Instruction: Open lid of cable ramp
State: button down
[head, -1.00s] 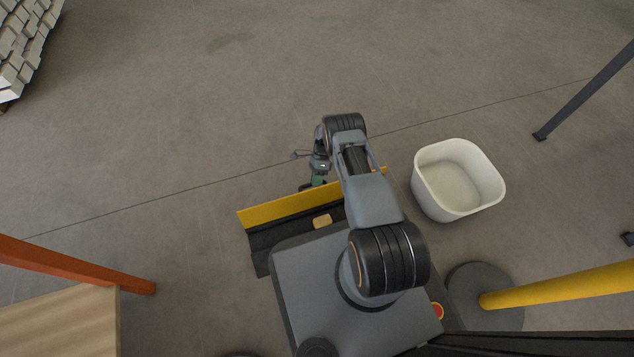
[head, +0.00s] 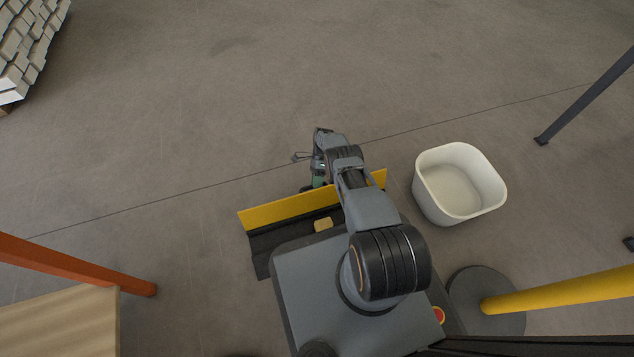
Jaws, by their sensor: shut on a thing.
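The cable ramp lies on the floor in front of my base, with a black body (head: 275,243) and a long yellow lid (head: 275,212). The lid stands raised along the ramp's far edge, and the dark inside shows on the near side. My gripper (head: 314,186) is at the middle of the lid's upper edge, shut on it. Its fingertips are small and partly hidden. My arm covers part of the ramp's right half. A small tan block (head: 323,225) shows in the ramp's dark inside.
A white open bin (head: 459,184) stands right of the ramp. A yellow post (head: 570,289) on a round dark base is at lower right. An orange beam (head: 75,267) and a wooden board (head: 60,322) are at lower left. The floor beyond the ramp is clear.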

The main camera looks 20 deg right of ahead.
jog(key=shift+w+f+t, duration=0.25)
jog(key=shift+w+t, duration=0.05)
jog(key=shift+w, duration=0.05)
jog(key=c, duration=1.1)
grip_release()
jog(key=shift+o, duration=0.2)
jog(key=s+r+p, duration=1.3)
jog(key=s+p, duration=0.1)
jog(key=shift+a+p, duration=0.3)
jog(key=shift+p, duration=0.05)
